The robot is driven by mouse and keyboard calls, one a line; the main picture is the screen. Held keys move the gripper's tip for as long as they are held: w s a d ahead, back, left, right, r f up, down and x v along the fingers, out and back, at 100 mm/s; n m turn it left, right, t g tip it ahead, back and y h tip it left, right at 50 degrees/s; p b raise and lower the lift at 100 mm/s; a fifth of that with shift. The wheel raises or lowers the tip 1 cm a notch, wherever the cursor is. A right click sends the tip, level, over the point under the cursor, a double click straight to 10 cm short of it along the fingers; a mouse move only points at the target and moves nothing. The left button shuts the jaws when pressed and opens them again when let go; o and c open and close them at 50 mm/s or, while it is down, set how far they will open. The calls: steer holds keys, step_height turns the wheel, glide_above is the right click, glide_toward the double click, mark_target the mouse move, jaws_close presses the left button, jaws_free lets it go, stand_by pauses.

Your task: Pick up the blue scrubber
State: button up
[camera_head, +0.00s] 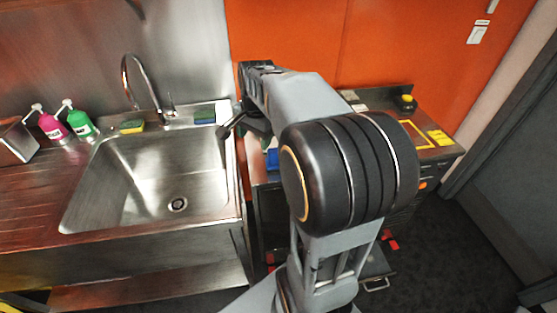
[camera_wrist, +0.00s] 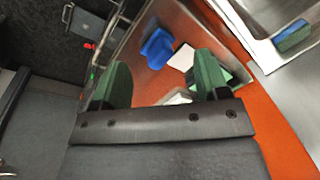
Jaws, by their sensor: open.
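The blue scrubber (camera_head: 204,117), blue with some green, lies on the back right corner of the steel sink rim. In the wrist view it (camera_wrist: 293,37) shows at the upper right, outside the span of the fingers. My gripper (camera_wrist: 162,66) is open, its two green-padded fingers apart with nothing held between them. In the head view my gripper is partly hidden by my arm, just right of the scrubber and near the sink's right edge. I cannot tell its exact height over the rim.
The empty sink (camera_head: 160,185) has a tall faucet (camera_head: 140,75), a yellow-green sponge (camera_head: 132,126) and pink (camera_head: 50,126) and green (camera_head: 80,123) bottles behind or beside it. A blue object (camera_wrist: 157,47) lies on the lower counter to the right. An orange wall (camera_head: 300,35) stands behind.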

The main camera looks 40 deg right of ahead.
steer(key=w+d+f+m+g+y, duration=0.1)
steer(key=w+d+f+m, duration=0.1)
steer(key=d+m, duration=0.35)
steer(key=w+d+f+m, duration=0.3)
steer(key=d+m, duration=0.1)
steer(key=d, duration=0.3)
step_height(320, 180, down, 7)
steer(key=shift+w+f, duration=0.1)
steer(key=shift+w+a+f+p, duration=0.15)
steer(key=shift+f+p, duration=0.1)
steer(key=shift+f, duration=0.75)
steer(key=shift+w+a+f+p, duration=0.1)
steer(key=shift+a+f+p, duration=0.1)
steer(key=shift+f, duration=0.8)
steer(key=shift+w+a+f+p, duration=0.1)
steer(key=shift+f+p, duration=0.15)
steer(key=shift+f, duration=0.75)
steer(key=shift+c, duration=0.5)
steer(key=c, duration=1)
steer(key=shift+r, duration=0.15)
